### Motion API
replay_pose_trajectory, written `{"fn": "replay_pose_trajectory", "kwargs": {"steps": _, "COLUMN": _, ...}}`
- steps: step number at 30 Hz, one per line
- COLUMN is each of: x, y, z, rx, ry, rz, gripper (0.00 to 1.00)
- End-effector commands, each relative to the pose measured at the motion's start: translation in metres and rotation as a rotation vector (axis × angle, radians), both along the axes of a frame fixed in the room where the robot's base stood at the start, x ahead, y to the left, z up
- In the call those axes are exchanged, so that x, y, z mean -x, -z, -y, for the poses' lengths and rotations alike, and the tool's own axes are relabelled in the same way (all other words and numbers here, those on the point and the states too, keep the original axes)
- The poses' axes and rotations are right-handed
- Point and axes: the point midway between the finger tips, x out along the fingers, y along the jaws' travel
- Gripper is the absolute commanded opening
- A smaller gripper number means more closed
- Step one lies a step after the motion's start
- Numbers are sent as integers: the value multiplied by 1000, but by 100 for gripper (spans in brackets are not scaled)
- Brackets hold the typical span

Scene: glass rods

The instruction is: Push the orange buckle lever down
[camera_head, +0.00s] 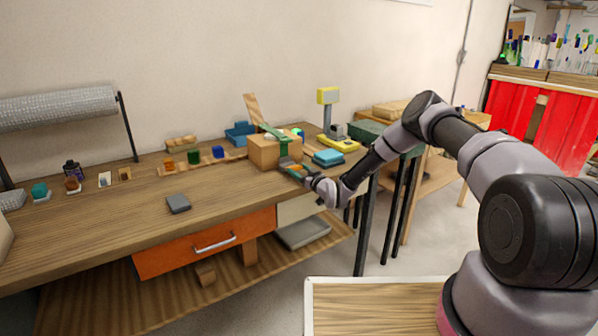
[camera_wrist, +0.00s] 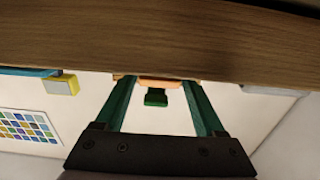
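A wooden box (camera_head: 270,154) stands on the workbench with a green strap (camera_head: 274,132) over it. My gripper (camera_head: 290,165) is at the box's right front side, close to it. In the wrist view its two green fingers (camera_wrist: 158,82) stand apart. An orange piece (camera_wrist: 159,83), which looks like the buckle lever, lies between the fingertips, with a small green block (camera_wrist: 155,97) just below it in the picture. I cannot tell whether the fingers touch the orange piece. In the head view the buckle is too small and covered to read clearly.
The workbench (camera_head: 100,225) has an orange drawer (camera_head: 205,243). A grey block (camera_head: 178,203) lies on its open front part. A blue stack (camera_head: 328,157) and a yellow-based stand (camera_head: 338,143) are right of the box. A green-topped table (camera_head: 372,130) stands behind my arm.

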Motion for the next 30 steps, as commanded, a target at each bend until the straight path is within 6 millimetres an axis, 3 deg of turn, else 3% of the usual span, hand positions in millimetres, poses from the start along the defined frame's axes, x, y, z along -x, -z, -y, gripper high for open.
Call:
{"fn": "replay_pose_trajectory", "kwargs": {"steps": 1, "x": 0, "y": 0, "z": 0, "rx": 0, "ry": 0, "rz": 0, "gripper": 48}}
{"fn": "replay_pose_trajectory", "kwargs": {"steps": 4, "x": 0, "y": 0, "z": 0, "rx": 0, "ry": 0, "rz": 0, "gripper": 10}}
{"fn": "replay_pose_trajectory", "kwargs": {"steps": 5, "x": 0, "y": 0, "z": 0, "rx": 0, "ry": 0, "rz": 0, "gripper": 4}}
{"fn": "replay_pose_trajectory", "kwargs": {"steps": 19, "x": 2, "y": 14, "z": 2, "rx": -100, "ry": 2, "rz": 144, "gripper": 4}}
{"fn": "replay_pose_trajectory", "kwargs": {"steps": 29, "x": 2, "y": 14, "z": 2, "rx": -105, "ry": 0, "rz": 152, "gripper": 4}}
{"fn": "replay_pose_trajectory", "kwargs": {"steps": 30, "x": 2, "y": 14, "z": 2, "rx": -105, "ry": 0, "rz": 152, "gripper": 71}}
